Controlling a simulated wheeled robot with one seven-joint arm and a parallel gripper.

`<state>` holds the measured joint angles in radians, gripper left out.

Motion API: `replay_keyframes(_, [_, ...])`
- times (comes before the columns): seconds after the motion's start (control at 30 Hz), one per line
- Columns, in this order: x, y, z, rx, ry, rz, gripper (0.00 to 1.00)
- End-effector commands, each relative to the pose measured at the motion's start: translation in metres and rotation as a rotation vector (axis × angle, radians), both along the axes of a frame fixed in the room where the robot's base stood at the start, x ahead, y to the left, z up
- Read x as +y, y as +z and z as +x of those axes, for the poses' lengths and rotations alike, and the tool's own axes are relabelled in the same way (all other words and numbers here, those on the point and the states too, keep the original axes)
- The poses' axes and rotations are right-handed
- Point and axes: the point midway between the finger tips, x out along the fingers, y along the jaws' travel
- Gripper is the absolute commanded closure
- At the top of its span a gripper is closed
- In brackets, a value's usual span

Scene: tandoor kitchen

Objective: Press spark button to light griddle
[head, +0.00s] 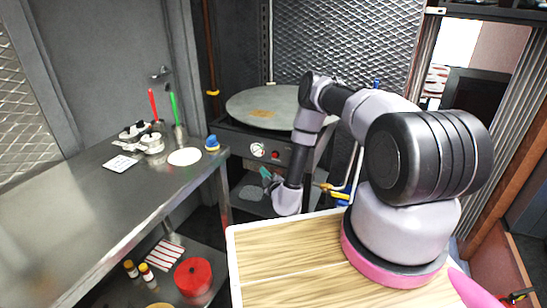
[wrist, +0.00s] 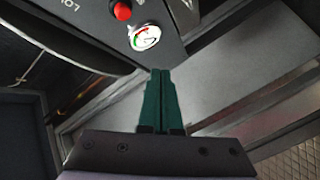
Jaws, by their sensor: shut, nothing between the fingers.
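The round griddle (head: 262,106) has a dark front panel (head: 240,140) with a round white dial (head: 257,150) and a small red button (head: 276,154). In the wrist view the red button (wrist: 121,11) and the dial (wrist: 145,37), with green and red marks, show near the top, left of my fingertips. My gripper (head: 265,172) is below the panel in the head view. Its green fingers (wrist: 161,72) are shut together and hold nothing. The fingertips are nearer the dial than the button in the wrist view. I cannot tell their distance from the panel.
A steel counter (head: 60,205) stands to the left, with a red-handled and a green-handled tool, a white disc (head: 185,156) and a blue item (head: 212,143) on it. A yellow-handled pipe fitting (head: 335,190) is right of my gripper. A red pot (head: 193,277) sits on the lower shelf.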

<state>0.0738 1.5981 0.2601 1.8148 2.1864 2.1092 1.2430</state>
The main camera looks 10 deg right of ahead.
Motion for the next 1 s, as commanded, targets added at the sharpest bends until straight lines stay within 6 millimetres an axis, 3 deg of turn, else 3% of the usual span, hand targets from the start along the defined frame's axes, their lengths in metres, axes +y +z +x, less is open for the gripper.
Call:
replay_keyframes(0.47, [-0.003,-0.003,0.001,0.005,-0.009,0.005,1.00])
replay_keyframes(1.0, [-0.043,-0.003,0.055,0.003,-0.012,0.005,1.00])
